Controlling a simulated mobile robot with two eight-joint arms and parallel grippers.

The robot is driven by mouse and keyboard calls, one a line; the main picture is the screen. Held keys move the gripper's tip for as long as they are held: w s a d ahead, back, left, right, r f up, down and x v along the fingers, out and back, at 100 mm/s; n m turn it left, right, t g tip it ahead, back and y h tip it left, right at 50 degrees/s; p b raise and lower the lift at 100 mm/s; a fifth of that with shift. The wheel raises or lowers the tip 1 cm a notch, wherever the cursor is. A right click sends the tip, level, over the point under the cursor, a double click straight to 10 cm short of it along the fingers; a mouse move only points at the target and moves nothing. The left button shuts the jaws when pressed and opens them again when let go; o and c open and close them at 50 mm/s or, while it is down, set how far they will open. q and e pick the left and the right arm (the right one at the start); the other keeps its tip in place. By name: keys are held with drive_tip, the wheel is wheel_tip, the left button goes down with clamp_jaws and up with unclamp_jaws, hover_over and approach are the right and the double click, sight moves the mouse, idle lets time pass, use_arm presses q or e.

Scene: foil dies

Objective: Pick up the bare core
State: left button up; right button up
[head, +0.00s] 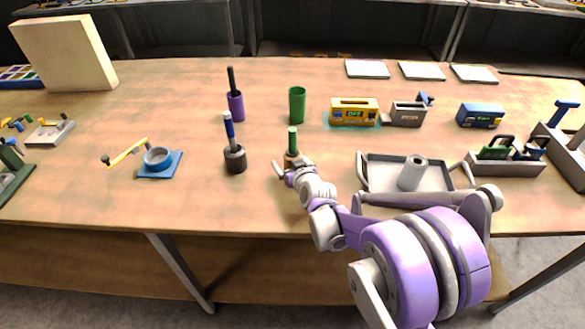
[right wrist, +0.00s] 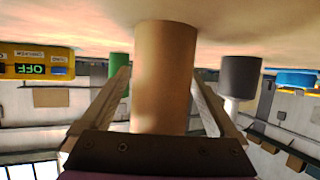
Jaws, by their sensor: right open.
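A tan-brown cylinder (right wrist: 165,75) stands on the table and fills the middle of the right wrist view, which is upside down. My right gripper (right wrist: 165,105) is open, with one finger on each side of it; I cannot tell whether they touch it. In the head view, the right gripper (head: 291,168) is low at the cylinder (head: 291,158), under a green upright stem (head: 292,140). A pale grey hollow roll (head: 411,174) stands in a grey tray (head: 376,178). I cannot tell which is the bare core. My left gripper is not in view.
A dark holder with a blue handle (head: 235,158) stands left of the right gripper. A green cup (head: 297,105) stands behind it. A yellow box marked OFF (head: 353,110) is at the back right. Table between these is clear.

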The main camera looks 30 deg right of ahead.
drive_tip(key=shift+c, duration=0.3)
drive_tip(key=c, duration=1.4)
